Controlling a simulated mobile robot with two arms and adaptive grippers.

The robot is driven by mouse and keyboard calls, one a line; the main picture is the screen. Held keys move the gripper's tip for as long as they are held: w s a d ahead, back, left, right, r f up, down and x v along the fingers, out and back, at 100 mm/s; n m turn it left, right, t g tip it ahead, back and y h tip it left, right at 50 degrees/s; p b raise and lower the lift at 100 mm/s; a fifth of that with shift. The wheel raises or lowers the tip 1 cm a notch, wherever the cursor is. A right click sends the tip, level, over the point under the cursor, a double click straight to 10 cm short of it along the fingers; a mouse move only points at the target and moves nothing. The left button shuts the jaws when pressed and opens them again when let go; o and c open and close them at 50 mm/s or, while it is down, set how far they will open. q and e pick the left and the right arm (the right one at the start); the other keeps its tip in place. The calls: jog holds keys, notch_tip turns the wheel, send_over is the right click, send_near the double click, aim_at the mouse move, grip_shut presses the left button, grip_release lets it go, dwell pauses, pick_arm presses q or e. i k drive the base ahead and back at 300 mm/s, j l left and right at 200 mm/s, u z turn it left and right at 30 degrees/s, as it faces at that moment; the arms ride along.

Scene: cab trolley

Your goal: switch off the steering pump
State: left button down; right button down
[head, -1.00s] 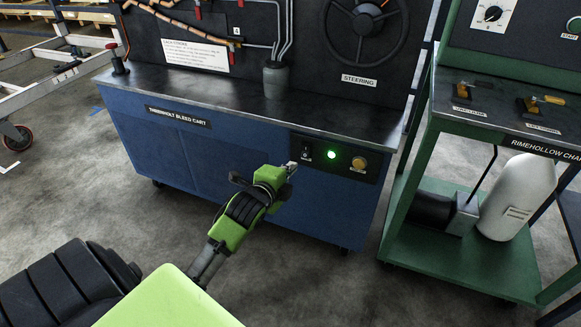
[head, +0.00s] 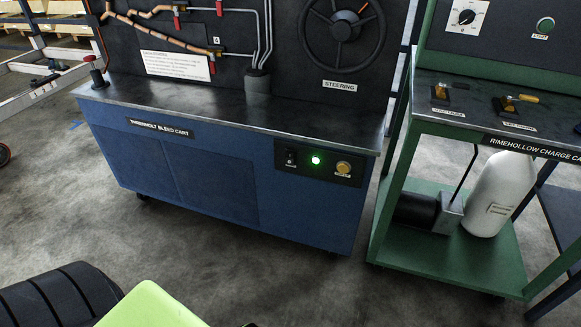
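The blue Thimbolt bleed cart (head: 212,185) stands ahead. Its black control panel (head: 330,176) is on the upper right of the front face. The panel holds a small black switch (head: 290,158), a lit green lamp (head: 316,160) and a round yellow button (head: 343,168). The small labels below the switch and button are too small to read surely, and the switch position cannot be told. The steering wheel (head: 344,30) is on the dark back board above a "STEERING" label. Neither gripper is in view; only parts of my arm show at the bottom left.
A pale metal frame (head: 40,70) is at the far left. The floor before the blue cart is clear.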

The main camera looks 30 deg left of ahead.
aim_at(289, 155)
jog(key=u, duration=0.4)
jog(key=i+u, duration=0.15)
jog(key=u, duration=0.3)
jog(key=j+u, duration=0.1)
jog(key=u, duration=0.3)
jog(key=i+u, duration=0.1)
jog(key=u, duration=0.35)
jog(key=l+u, duration=0.1)
jog(key=u, duration=0.3)
jog(key=i, duration=0.05)
